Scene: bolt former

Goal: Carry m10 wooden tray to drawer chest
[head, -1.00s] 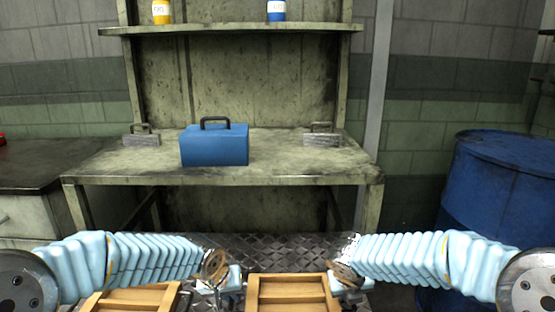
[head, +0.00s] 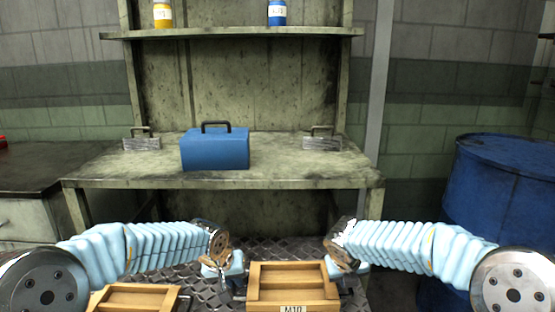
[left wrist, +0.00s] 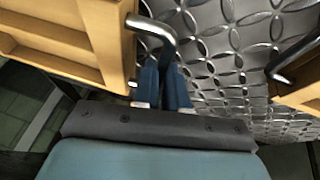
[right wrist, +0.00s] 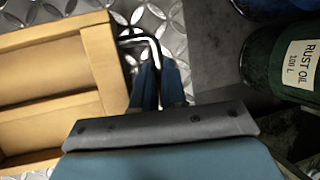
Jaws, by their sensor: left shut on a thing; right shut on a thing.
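The wooden tray marked M10 (head: 293,271) is at the bottom centre of the head view, between my two grippers. My left gripper (head: 232,272) is shut on the tray's metal handle at its left side. In the left wrist view the fingers (left wrist: 165,80) close on this bent handle (left wrist: 155,32), beside the tray wall. My right gripper (head: 347,268) is shut on the handle at the right side. The right wrist view shows its fingers (right wrist: 158,82) on that handle (right wrist: 140,41). A grey cabinet with a drawer front (head: 30,215), possibly the drawer chest, stands at far left.
A second wooden tray (head: 135,299) sits close to the left on the diamond-plate surface (head: 275,247). A workbench (head: 290,165) with a blue toolbox (head: 215,150) stands ahead. A blue drum (head: 505,190) is at right. A rust oil drum (right wrist: 285,65) shows in the right wrist view.

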